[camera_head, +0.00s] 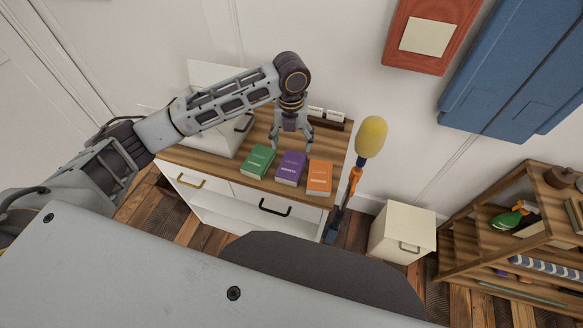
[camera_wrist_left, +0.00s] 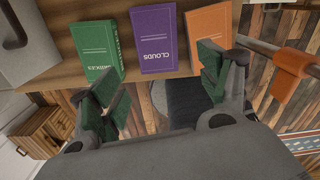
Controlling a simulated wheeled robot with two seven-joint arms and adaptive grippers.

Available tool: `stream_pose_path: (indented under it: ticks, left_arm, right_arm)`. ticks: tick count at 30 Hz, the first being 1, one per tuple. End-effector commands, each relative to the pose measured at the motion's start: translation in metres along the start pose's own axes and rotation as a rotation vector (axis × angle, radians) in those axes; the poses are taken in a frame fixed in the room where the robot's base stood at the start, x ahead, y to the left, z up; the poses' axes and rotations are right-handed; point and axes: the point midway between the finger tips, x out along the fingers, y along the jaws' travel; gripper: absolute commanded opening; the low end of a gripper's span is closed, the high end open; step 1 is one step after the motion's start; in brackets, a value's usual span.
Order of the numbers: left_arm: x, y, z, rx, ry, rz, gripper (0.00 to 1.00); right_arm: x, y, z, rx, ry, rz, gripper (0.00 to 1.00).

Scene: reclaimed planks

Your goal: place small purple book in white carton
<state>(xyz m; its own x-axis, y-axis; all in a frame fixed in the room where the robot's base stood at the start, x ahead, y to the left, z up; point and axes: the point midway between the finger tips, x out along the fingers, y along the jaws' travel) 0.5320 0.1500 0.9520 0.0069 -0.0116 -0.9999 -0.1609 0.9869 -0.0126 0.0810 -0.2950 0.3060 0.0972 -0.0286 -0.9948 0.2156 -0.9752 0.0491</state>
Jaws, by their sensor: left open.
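The small purple book (camera_head: 291,168) lies flat on the wooden dresser top, between a green book (camera_head: 258,161) and an orange book (camera_head: 319,177). In the left wrist view the purple book (camera_wrist_left: 153,42) shows its cover beyond the fingers. My left gripper (camera_head: 291,143) is open and empty, above and just behind the purple book; its spread fingers also show in the left wrist view (camera_wrist_left: 160,88). The white carton (camera_head: 208,140) stands on the dresser's left part, its flap raised, partly hidden by my left arm. My right gripper is not in view.
A dark holder with white cards (camera_head: 325,118) stands at the dresser's back. A yellow-headed duster (camera_head: 371,137) leans off its right end. A cream box (camera_head: 403,233) stands on the floor beside a wooden shelf (camera_head: 490,240). A red frame and blue panels hang on the wall.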

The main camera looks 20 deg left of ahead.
Motion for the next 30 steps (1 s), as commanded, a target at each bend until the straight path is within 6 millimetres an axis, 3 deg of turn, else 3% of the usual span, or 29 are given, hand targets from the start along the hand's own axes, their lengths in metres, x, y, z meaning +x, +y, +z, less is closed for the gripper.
stream_pose_path:
  ticks: [6, 15, 23, 30]
  left_arm:
    - [0.0, 0.003, -0.001, 0.151, 0.007, 0.013, 0.77]
    - [0.0, 0.003, -0.001, 0.19, 0.006, 0.012, 0.77]
    - [0.003, 0.003, -0.001, 0.188, 0.007, 0.012, 0.77]
    - [0.024, 0.003, -0.002, 0.187, 0.009, 0.012, 0.77]
  right_arm:
    - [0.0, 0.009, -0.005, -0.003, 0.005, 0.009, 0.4]
    - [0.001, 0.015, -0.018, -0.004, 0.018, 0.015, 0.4]
    - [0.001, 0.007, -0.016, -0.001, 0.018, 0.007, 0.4]
    - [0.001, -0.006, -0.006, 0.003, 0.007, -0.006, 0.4]
